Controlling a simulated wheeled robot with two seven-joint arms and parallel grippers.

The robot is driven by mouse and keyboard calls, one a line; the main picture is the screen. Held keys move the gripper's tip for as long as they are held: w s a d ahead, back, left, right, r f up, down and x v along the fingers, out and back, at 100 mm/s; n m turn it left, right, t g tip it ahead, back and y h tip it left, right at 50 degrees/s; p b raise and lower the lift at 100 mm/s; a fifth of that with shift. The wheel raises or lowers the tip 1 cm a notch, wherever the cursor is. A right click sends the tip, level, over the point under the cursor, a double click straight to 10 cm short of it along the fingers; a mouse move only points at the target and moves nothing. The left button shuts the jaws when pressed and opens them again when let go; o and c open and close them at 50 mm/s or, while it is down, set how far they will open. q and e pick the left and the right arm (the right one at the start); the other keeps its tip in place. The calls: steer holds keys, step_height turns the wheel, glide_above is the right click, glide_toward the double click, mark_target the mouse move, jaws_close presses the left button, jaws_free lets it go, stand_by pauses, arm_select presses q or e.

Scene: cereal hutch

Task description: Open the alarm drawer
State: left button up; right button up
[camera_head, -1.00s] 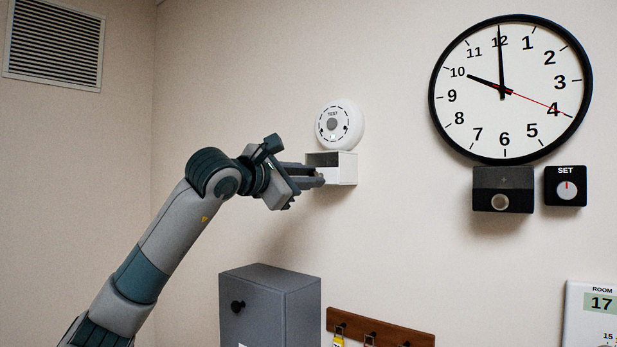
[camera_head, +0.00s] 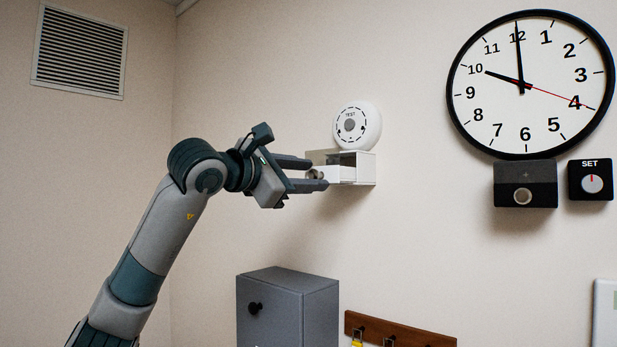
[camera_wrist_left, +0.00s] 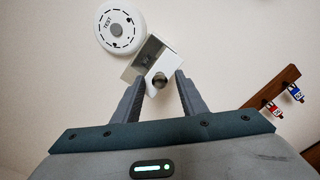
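The round white alarm (camera_head: 357,125) is on the wall, with a small white box (camera_head: 364,170) just below it. The drawer (camera_head: 328,174) in this box appears to stand out from it, with a dark opening visible above and behind its front. A round grey knob (camera_wrist_left: 160,80) is on the drawer front. My left gripper (camera_head: 318,175) is open, its two fingers on either side of the knob. In the left wrist view the knob is between the fingertips (camera_wrist_left: 158,80), with gaps visible at both sides. My right gripper is not in view.
A large clock (camera_head: 527,85) hangs at the right, above a dark box (camera_head: 525,184) and a SET dial (camera_head: 591,180). A grey cabinet (camera_head: 287,310) and a wooden hook rail (camera_head: 400,332) are below. The wall around the alarm is bare.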

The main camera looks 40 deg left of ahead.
arm_select(q)
steer(key=shift+s, duration=0.25)
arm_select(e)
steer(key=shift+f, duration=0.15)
